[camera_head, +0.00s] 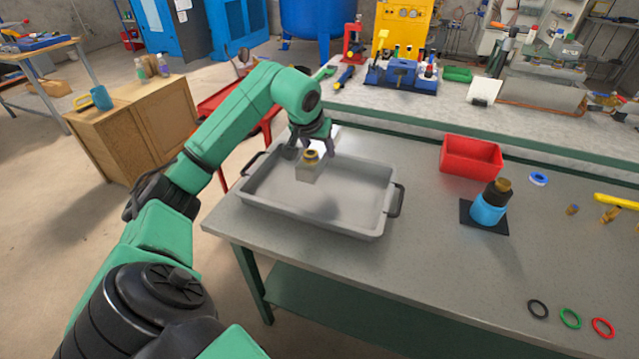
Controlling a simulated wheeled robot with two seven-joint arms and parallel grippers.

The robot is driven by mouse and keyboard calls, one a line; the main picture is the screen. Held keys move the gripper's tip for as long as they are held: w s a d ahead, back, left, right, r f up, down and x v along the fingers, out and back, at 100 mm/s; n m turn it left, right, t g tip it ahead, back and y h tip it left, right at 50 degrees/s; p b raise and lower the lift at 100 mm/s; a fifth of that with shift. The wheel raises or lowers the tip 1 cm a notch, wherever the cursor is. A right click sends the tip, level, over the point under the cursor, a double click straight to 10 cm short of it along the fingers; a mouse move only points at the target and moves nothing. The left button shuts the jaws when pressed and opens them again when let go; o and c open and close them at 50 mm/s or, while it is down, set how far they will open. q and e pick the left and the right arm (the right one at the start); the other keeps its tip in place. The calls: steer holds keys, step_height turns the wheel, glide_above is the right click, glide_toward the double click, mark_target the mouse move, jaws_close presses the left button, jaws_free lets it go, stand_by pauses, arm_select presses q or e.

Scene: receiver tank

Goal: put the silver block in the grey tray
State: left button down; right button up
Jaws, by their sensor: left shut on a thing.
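The silver block (309,172), with a brass-coloured round piece on top, hangs below my left gripper (310,152). My left gripper is shut on it. The block is over the back left part of the grey tray (310,222), with its shadow on the tray floor, so it looks held above the floor. The tray lies on the workbench and has a dark handle at each end. Part of the block's top is hidden by the gripper fingers. My right gripper is not in view.
A red bin (471,157) stands right of the tray. A blue-and-black bottle-like item (489,206) stands on a dark pad. The bench between tray and rings is clear.

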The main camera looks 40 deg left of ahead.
mark_target(322, 186)
arm_select(q)
step_height(322, 186, down, 10)
steer(key=shift+p, duration=0.4)
steer(key=shift+f, duration=0.1)
steer(key=c, duration=0.6)
jaws_free()
steer(key=shift+f, duration=0.2)
steer(key=o, duration=0.4)
steer(key=shift+s+d+r, duration=0.1)
